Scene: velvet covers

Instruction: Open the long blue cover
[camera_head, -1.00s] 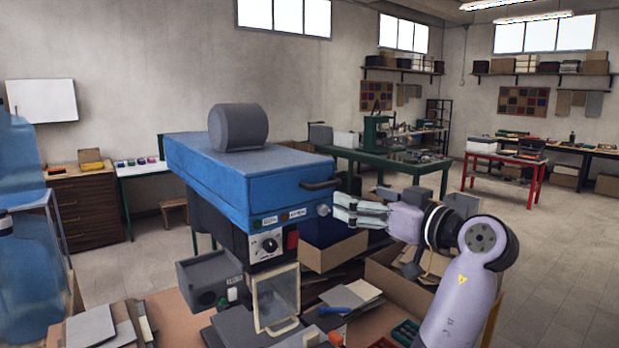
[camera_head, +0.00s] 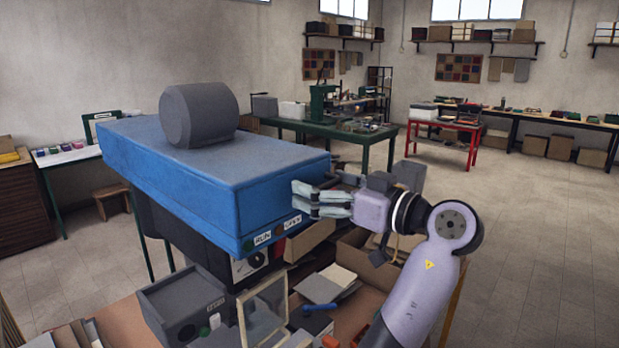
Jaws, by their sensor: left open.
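The long blue cover (camera_head: 210,175) lies flat and closed on top of a dark machine body. A grey rounded cylinder (camera_head: 200,114) sits on its top face towards the far end. My right gripper is not in view.
Below the cover are a dial panel (camera_head: 250,265), a grey switch box (camera_head: 182,305) and a clear framed guard (camera_head: 263,318). Cartons and sheets crowd the bench under my arm. The floor (camera_head: 540,230) to the right is open.

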